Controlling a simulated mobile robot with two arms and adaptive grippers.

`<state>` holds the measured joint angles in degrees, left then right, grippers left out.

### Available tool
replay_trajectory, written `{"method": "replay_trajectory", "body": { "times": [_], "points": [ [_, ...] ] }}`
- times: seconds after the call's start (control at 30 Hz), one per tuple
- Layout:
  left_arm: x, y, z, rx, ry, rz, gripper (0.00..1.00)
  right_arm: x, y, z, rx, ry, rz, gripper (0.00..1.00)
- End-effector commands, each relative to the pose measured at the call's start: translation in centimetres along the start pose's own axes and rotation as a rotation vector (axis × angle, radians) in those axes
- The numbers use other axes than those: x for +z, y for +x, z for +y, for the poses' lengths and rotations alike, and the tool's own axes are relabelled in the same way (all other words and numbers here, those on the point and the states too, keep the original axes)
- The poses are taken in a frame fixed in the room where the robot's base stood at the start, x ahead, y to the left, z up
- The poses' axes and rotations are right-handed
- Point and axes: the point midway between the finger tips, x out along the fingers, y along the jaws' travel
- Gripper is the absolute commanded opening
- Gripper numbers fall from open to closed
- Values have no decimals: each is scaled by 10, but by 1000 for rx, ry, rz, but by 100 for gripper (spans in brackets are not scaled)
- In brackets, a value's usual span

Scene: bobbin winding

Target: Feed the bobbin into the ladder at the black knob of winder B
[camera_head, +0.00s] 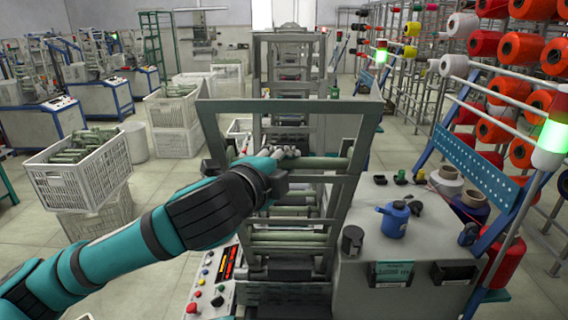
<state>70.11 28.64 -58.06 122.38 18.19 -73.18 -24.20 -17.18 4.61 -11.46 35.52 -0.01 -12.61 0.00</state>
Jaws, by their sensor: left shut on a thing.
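My left arm comes in from the left, and its gripper (284,153) is at the upper part of the grey ladder frame (353,180). The gripper is shut on a grey-green bobbin (325,162), which lies roughly level across the ladder and sticks out to the right of the fingers. The gripper and wrist hide the bobbin's left part. Whether the bobbin touches the ladder's sides I cannot tell. More bobbins (290,240) lie in the ladder below. A black knob (352,240) stands on the winder's grey top, right of the ladder. My right gripper is not in view.
A blue oil can (395,219) and yarn cones (446,174) stand on the grey top. A control panel (212,285) is below my arm. White crates with bobbins (78,169) stand at left. A rack of orange and red spools (508,88) borders the right.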

Motion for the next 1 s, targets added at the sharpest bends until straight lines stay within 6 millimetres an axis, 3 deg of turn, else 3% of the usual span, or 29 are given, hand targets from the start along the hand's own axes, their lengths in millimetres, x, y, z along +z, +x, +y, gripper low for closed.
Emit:
{"method": "replay_trajectory", "body": {
  "times": [0.13, 0.17, 0.37, 0.53, 0.67, 1.0],
  "points": [
    [0, 0, 0, -1, 0, 0, 0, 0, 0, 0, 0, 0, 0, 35],
    [0, 0, 0, -1, 0, 0, 18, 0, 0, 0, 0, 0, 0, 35],
    [0, 0, 0, -1, 0, 0, 44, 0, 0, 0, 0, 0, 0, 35],
    [0, 0, 0, -1, 0, 0, 44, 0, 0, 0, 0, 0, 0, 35],
    [0, 0, 0, 0, 0, 0, 58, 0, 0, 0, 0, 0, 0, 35],
    [0, 0, 0, 0, 0, 0, 59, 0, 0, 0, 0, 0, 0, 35]
  ]
}}
